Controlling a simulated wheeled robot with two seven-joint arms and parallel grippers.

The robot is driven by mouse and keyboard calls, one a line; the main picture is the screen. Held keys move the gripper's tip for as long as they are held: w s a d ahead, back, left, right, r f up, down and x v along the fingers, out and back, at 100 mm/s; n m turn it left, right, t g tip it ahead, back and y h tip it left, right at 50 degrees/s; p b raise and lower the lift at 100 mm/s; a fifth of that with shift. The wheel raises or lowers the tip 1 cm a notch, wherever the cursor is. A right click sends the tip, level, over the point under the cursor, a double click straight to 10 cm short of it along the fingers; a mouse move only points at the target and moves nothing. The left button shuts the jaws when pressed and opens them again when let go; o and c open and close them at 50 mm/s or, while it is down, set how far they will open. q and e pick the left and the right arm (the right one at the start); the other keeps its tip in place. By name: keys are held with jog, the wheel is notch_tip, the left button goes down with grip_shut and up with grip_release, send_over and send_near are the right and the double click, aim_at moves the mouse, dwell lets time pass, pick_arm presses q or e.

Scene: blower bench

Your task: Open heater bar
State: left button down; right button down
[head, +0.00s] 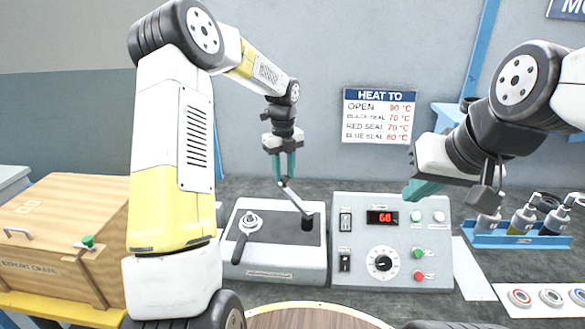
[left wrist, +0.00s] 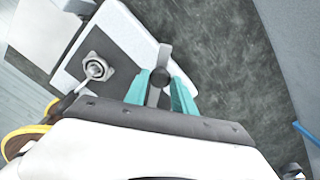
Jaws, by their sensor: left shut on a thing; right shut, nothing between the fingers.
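The white sealing unit (head: 272,265) stands on the bench, with a dark top plate. Its metal heater bar (head: 295,200) rises tilted from a dark round post (head: 307,223) at the plate's right side. My left gripper (head: 286,178) is shut on the bar's upper end. In the left wrist view the grey bar (left wrist: 163,55) runs between the teal fingers (left wrist: 163,95). A round metal fitting with a black handle (head: 240,248) sits on the plate's left side. My right gripper (head: 425,190) is shut and empty, above the control panel's right side.
The control panel (head: 390,265) reads 68 on its red display (head: 382,218). A wall sign (head: 380,116) lists heat settings. A wooden crate (head: 70,230) is at left. A blue rack of bottles (head: 520,240) and a card of coloured rings (head: 540,297) are at right.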

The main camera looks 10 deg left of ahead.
pick_arm(q)
jog(key=w+d+m, duration=0.2)
jog(key=d+m, duration=0.3)
jog(key=shift+w+d, duration=0.25)
jog(key=shift+w, duration=0.05)
dwell(0.4)
jog(key=c, duration=1)
grip_release()
jog(key=shift+c, duration=0.2)
notch_tip(320, 180, up, 8)
jog(key=shift+f, duration=0.1)
